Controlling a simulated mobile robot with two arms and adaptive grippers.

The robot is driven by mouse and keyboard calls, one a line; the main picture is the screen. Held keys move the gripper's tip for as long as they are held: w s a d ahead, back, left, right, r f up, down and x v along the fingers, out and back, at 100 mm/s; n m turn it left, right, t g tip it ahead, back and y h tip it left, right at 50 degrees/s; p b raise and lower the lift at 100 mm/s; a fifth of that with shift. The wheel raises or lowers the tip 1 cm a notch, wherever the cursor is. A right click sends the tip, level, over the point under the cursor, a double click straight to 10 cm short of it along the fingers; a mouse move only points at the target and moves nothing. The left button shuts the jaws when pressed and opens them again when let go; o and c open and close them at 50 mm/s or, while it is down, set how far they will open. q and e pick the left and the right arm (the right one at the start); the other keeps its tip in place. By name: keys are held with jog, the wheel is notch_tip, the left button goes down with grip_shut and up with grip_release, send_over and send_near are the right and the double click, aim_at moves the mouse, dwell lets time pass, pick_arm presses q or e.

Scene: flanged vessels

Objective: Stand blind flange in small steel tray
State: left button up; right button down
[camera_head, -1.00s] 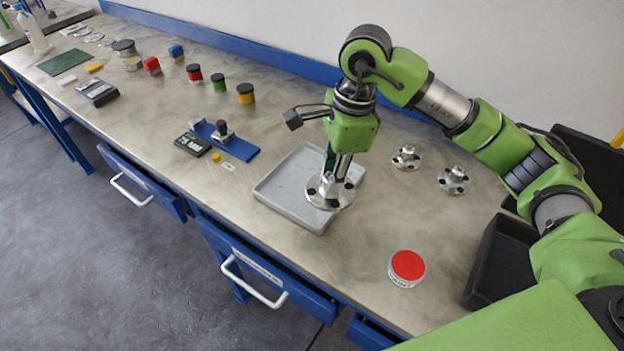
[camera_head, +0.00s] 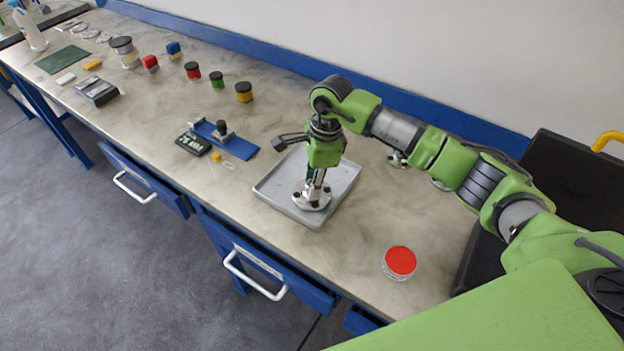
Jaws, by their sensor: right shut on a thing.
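The blind flange (camera_head: 311,197) is a round steel disc with dark bolt holes and a neck on top. My left gripper is not in view.
Two other flanged pieces, one at the forearm (camera_head: 397,159), are mostly hidden behind my right arm. A red-lidded jar (camera_head: 399,263) stands near the front edge. A blue fixture (camera_head: 228,140) and a scale (camera_head: 193,144) lie left of the tray.

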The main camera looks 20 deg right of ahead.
jog(key=shift+b, duration=0.3)
jog(key=c, duration=1.8)
grip_release()
jog(key=shift+f, duration=0.1)
jog(key=shift+o, duration=0.2)
